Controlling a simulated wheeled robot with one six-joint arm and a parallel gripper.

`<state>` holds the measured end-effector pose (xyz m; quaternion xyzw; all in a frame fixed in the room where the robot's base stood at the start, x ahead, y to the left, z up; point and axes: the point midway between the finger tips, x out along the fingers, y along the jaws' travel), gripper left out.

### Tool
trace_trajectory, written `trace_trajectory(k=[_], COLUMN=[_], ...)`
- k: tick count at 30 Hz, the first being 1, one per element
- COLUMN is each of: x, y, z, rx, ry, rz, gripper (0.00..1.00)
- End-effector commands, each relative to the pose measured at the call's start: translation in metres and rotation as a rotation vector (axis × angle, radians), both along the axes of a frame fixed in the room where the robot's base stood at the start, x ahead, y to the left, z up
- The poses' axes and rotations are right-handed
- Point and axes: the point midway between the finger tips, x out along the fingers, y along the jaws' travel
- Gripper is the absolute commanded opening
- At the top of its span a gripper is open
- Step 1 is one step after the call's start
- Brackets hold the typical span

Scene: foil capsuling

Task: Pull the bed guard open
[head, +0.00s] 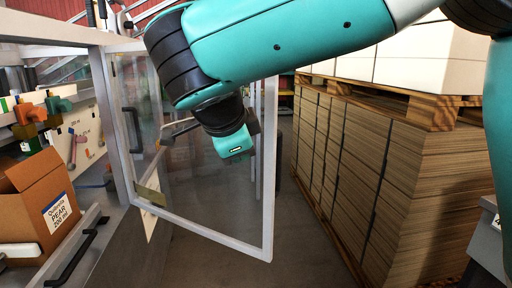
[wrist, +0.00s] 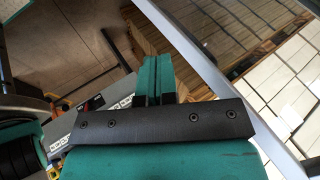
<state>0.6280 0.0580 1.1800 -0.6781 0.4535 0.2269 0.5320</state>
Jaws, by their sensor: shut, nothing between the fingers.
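The bed guard is a clear panel in a pale metal frame (head: 268,170). In the head view it stands swung out at an angle from the machine's pale post, over the floor. A dark upright handle (head: 132,130) shows near its left side. My gripper (head: 235,145) overlaps the panel's upper right part; whether it touches the panel is unclear, and its fingertips are not clear there. In the wrist view my gripper's fingers (wrist: 152,76) are together, with nothing between them. A pale frame bar (wrist: 185,45) runs diagonally just right of them.
A stack of cardboard sheets (head: 365,175) on the right carries a wooden pallet (head: 400,98) and white boxes (head: 425,62). An open carton (head: 35,205) sits at lower left beside another dark handle (head: 78,255). Floor (head: 300,235) shows between guard and stack.

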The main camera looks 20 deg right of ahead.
Motion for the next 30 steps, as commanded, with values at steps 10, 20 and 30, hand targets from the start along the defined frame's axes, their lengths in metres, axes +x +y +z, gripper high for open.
trace_trajectory(k=[10,20,30], x=[-0.005,0.021,0.057], y=[0.024,-0.009,-0.047], z=[0.03,-0.006,-0.032], rx=[0.175,0.174,0.178], ry=[-0.375,-0.38,-0.38], rz=[-0.58,-0.596,-0.594], gripper=[0.0,0.0,0.0])
